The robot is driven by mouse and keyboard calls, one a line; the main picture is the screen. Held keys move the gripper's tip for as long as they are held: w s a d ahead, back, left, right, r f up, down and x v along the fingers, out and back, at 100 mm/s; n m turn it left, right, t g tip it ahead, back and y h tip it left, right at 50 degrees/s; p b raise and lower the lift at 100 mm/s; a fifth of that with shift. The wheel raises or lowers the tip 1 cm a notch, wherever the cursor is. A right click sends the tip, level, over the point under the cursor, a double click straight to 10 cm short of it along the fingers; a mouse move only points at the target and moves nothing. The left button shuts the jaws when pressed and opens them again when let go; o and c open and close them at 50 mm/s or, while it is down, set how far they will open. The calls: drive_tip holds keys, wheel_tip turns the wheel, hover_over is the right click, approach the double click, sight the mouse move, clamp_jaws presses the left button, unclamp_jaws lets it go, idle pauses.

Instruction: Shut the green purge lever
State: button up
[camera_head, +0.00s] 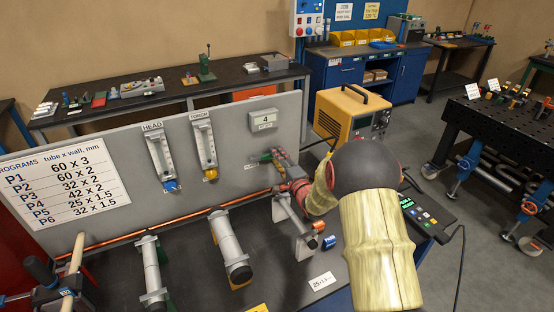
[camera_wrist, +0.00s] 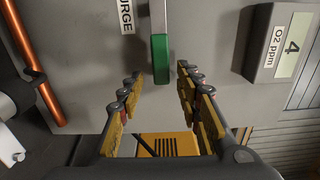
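The green purge lever (camera_wrist: 160,58) shows at the top centre of the wrist view, its green grip at the end of a grey stem. It sits beside a label reading "URGE" (camera_wrist: 125,28) on the grey panel. My gripper (camera_wrist: 161,78) is open, with one finger on each side of the lever's line. The green grip lies around and just beyond the fingertips, with gaps on both sides. In the head view my gripper (camera_head: 277,158) is at the panel, right of the flow tubes, and partly covers the lever.
A copper tube (camera_head: 150,230) runs along below. Clamps (camera_head: 229,245) stand on the bench. A yellow machine (camera_head: 350,112) is behind.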

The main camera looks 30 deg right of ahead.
drive_tip(key=s, duration=1.2)
drive_tip(key=shift+w, duration=0.1)
idle(0.4)
drive_tip(key=s+a+r+n+g+h, duration=0.2)
drive_tip(key=s+a+r+n+g, duration=0.4)
drive_tip(key=r+n, duration=0.25)
drive_tip(key=s+a+n+g+y, duration=0.1)
drive_tip(key=s+a+n+g, duration=0.2)
drive_tip(key=s, duration=1.1)
drive_tip(key=s+a+r+n+g+y, duration=0.1)
drive_tip(key=s+a+n+g, duration=0.2)
drive_tip(key=s+a+n, duration=0.3)
drive_tip(key=s+a, duration=0.4)
drive_tip(key=s, duration=0.3)
drive_tip(key=shift+s+a+r+n+b, duration=0.3)
drive_tip(key=shift+s+n, duration=0.05)
drive_tip(key=shift+s, duration=0.05)
